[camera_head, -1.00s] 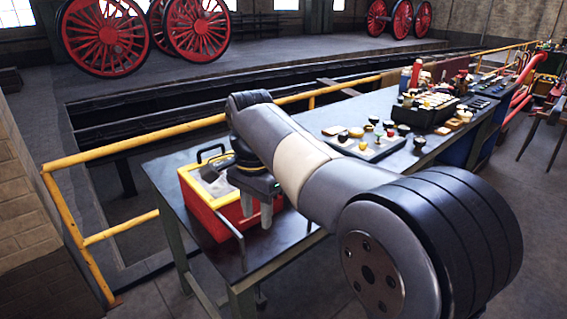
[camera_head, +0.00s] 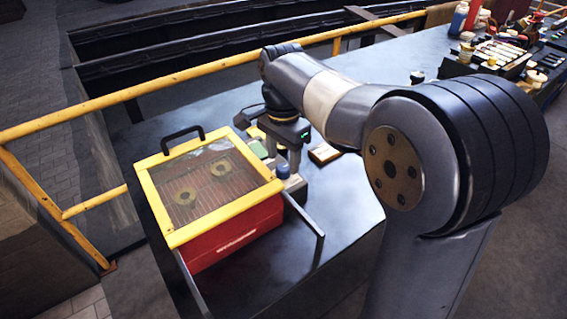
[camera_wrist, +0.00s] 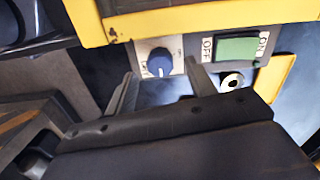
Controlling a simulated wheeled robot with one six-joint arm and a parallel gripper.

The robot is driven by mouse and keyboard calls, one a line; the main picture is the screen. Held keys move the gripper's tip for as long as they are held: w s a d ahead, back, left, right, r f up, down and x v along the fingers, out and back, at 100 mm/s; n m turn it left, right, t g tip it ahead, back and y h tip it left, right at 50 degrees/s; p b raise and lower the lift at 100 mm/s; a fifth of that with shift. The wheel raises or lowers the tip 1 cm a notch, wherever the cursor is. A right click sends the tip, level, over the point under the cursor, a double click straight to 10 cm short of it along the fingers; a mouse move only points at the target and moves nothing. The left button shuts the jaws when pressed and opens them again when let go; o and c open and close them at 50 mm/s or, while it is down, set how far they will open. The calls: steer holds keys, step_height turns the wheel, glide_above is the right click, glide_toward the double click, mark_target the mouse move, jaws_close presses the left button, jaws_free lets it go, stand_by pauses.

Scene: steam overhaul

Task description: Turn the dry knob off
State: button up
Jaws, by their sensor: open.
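The dry knob (camera_wrist: 160,66) is blue with a pale pointer on a light dial plate, beneath a yellow rim in the wrist view. My gripper (camera_wrist: 162,76) is open, with one finger on each side of the knob; I cannot tell whether they touch it. A green rocker switch (camera_wrist: 236,49) marked OFF and ON sits right of the knob. In the head view, the red box (camera_head: 238,232) has a yellow-framed clear lid (camera_head: 213,183) over a grille. My gripper (camera_head: 284,160) points down beside the box's right end, near the green switch (camera_head: 258,150).
The box stands on a dark bench (camera_head: 345,200). A black handle (camera_head: 182,137) rises at its back left. A small brown block (camera_head: 324,153) lies right of my gripper. Bottles and parts (camera_head: 490,50) crowd the far right. A yellow rail (camera_head: 150,88) runs behind the bench.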

mark_target(283, 172)
steer(key=shift+f, duration=1.4)
steer(key=shift+c, duration=0.3)
steer(key=c, duration=0.9)
